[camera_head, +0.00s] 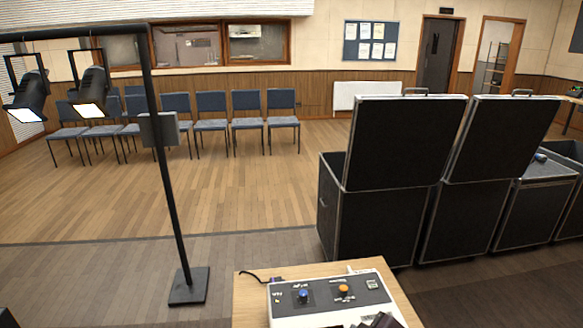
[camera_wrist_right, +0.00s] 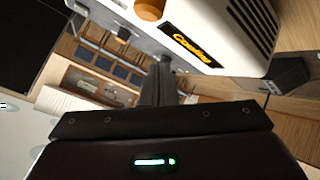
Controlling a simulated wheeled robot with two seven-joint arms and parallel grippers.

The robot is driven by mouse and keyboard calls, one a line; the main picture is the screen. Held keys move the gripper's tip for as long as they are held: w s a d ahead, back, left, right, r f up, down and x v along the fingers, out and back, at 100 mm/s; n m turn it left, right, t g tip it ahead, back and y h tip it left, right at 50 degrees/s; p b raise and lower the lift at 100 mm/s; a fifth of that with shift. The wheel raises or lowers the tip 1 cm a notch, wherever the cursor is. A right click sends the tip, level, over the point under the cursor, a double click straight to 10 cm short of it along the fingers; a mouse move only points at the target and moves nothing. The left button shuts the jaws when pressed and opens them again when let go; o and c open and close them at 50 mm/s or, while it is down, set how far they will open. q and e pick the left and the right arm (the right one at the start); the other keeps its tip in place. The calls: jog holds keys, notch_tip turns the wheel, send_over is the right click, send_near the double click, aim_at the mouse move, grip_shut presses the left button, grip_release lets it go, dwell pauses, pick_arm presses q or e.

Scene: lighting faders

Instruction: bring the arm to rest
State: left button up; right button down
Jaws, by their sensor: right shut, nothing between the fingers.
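A white lighting console (camera_head: 335,296) with a blue knob (camera_head: 303,293) and an orange knob (camera_head: 343,289) sits on a small wooden table (camera_head: 249,313) at the bottom of the head view. My right gripper (camera_head: 378,322) shows only as a dark part at the bottom edge, in front of the console. In the right wrist view my right gripper (camera_wrist_right: 163,66) is shut and empty. Its fingers point toward the console (camera_wrist_right: 210,22), with the orange knob (camera_wrist_right: 150,9) beyond their tips, and a gap appears to separate them from it. My left gripper is not in view.
A black stand (camera_head: 165,160) with two lit lamps (camera_head: 92,88) rises left of the table. Large black cases (camera_head: 395,140) stand to the right. Blue chairs (camera_head: 246,110) line the back. The wooden floor (camera_head: 240,190) between is clear. A cable (camera_head: 255,276) lies at the console's left.

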jog(key=s+d+f+m+g+h, duration=0.1)
jog(key=s+d+f+m+g, duration=0.15)
jog(key=s, duration=0.35)
jog(key=s+d+f+m+g+h, duration=0.1)
jog(key=s+m+g, duration=0.1)
jog(key=s+m, duration=0.35)
jog(key=s+d+f+m+g+h, duration=0.1)
jog(key=s+d+f+g, duration=0.1)
jog(key=s, duration=0.5)
notch_tip(320, 180, down, 31)
jog(key=s+g+b, duration=0.1)
jog(key=s, duration=0.1)
jog(key=s+d+f, duration=0.2)
jog(key=s+f, duration=0.7)
jog(key=s, duration=0.1)
jog(key=s+d+f+g, duration=0.1)
jog(key=s+f, duration=0.7)
jog(key=s, duration=0.1)
jog(key=shift+s+d+f+b, duration=0.35)
jog(key=shift+d+f+b, duration=0.05)
